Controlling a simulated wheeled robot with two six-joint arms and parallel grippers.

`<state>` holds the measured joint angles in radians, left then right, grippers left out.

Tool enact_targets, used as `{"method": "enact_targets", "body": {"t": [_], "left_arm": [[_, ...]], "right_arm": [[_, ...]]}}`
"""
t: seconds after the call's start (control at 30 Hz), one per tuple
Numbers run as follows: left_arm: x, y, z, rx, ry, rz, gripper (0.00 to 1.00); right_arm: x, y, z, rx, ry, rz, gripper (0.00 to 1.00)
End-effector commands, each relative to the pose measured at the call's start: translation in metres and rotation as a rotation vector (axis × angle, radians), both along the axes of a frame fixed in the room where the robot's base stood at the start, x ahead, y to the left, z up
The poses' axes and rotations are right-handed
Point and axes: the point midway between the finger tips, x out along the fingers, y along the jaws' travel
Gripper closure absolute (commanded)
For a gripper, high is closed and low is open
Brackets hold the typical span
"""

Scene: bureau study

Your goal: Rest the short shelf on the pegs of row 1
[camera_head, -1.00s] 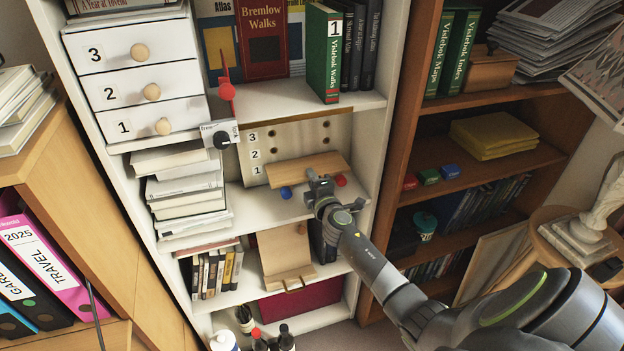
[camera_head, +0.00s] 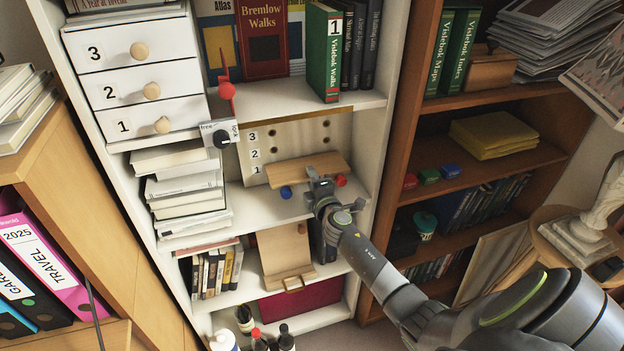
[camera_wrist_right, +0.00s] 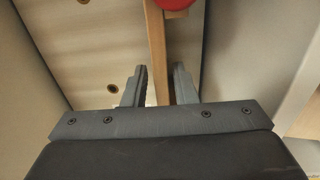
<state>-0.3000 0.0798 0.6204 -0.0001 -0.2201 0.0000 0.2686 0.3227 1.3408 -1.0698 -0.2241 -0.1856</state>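The short shelf (camera_head: 310,168), a light wood board, lies roughly level in front of the pale peg panel (camera_head: 298,137), near the label 1. A blue round piece (camera_head: 286,192) and a red round piece (camera_head: 340,180) show just below its front edge. I cannot tell whether it bears on pegs; the row 1 holes are hidden behind it. My right gripper (camera_head: 321,184) is at the board's front edge. In the right wrist view its fingers (camera_wrist_right: 160,85) stand apart on both sides of the board's edge (camera_wrist_right: 155,50), with a gap showing beside it. My left gripper is out of view.
Book stacks (camera_head: 185,190) fill the left of this bay. A wooden stand (camera_head: 287,255) is on the shelf below. The white bookcase side is close right of my gripper.

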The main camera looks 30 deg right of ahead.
Motion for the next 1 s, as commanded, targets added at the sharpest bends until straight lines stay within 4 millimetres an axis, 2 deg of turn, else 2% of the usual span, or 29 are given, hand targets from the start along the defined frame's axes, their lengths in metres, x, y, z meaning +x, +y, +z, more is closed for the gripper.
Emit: {"method": "enact_targets", "body": {"t": [1.0], "left_arm": [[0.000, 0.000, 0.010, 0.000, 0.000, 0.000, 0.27]], "right_arm": [[-0.036, 0.009, 0.000, 0.001, 0.001, 0.000, 0.75]]}}
